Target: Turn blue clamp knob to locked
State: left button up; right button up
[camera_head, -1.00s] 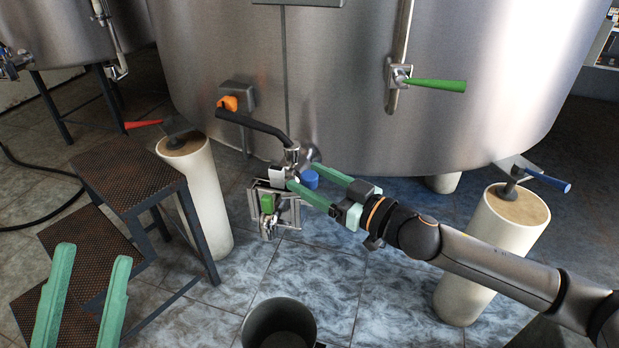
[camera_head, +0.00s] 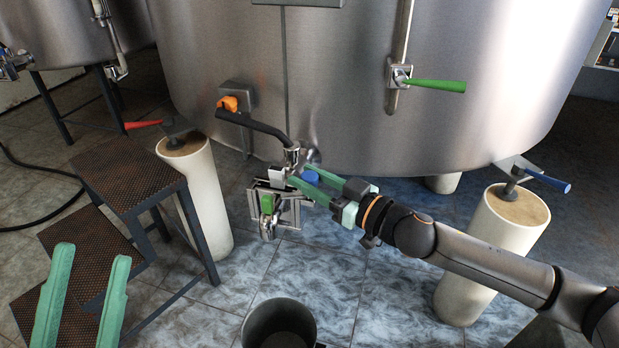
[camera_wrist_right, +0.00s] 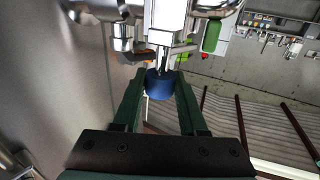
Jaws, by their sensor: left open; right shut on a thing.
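The blue clamp knob (camera_head: 311,177) sits on the metal outlet fitting at the tank's front. It also shows in the right wrist view (camera_wrist_right: 160,84), between the two green fingers. My right gripper (camera_head: 300,178) reaches in from the right and is shut on the knob, one finger on each side. In the right wrist view the gripper (camera_wrist_right: 160,92) has the knob near its fingertips, below a bright metal pipe. Part of the knob is hidden by a finger in the head view. My left gripper (camera_head: 84,290) is open and empty at the lower left.
The steel tank (camera_head: 350,90) stands close behind. A fitting with a green part (camera_head: 266,202) hangs left of the knob. A dark bucket (camera_head: 279,318) stands on the floor below. Metal steps (camera_head: 125,175) stand at left, and a green-handled valve (camera_head: 435,85) is on the tank.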

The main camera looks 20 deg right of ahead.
grip_shut()
jog(key=shift+s+a+m+t+h, duration=0.15)
jog(key=shift+m+t+h, duration=0.25)
jog(key=shift+m+h, duration=0.25)
jog(key=m+t+h+p, duration=0.1)
jog(key=m+h, duration=0.1)
jog(key=h, duration=0.1)
jog(key=shift+r+t+h, duration=0.1)
jog(key=shift+t+h, duration=0.15)
jog(key=shift+t, duration=0.05)
jog(key=shift+m+h, duration=0.65)
jog(key=shift+h, duration=0.25)
